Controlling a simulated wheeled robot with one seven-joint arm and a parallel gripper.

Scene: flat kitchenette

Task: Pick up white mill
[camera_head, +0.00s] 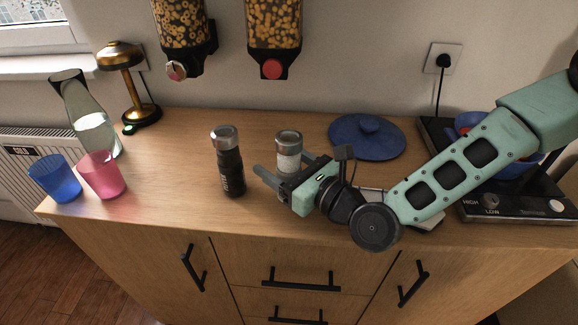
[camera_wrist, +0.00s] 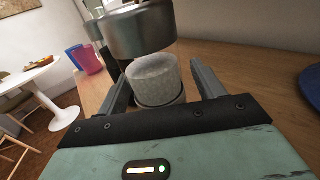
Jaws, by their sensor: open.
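The white mill (camera_head: 288,146), with a silver cap and a pale body, stands upright on the wooden counter. My gripper (camera_head: 282,166) is open, with its fingers low on either side of the mill. In the wrist view the silver cap and pale grey lower part of the mill (camera_wrist: 156,80) show between the two spread fingers (camera_wrist: 162,82). I cannot tell whether either finger touches it. My gripper hides part of the mill's base in the head view.
A black mill (camera_head: 228,165) stands close to the left. Pink (camera_head: 102,176) and blue (camera_head: 56,180) cups, a glass carafe (camera_head: 92,120) and a brass lamp (camera_head: 122,58) are further left. A blue lid (camera_head: 367,140) lies behind right; a hob (camera_head: 520,205) is right.

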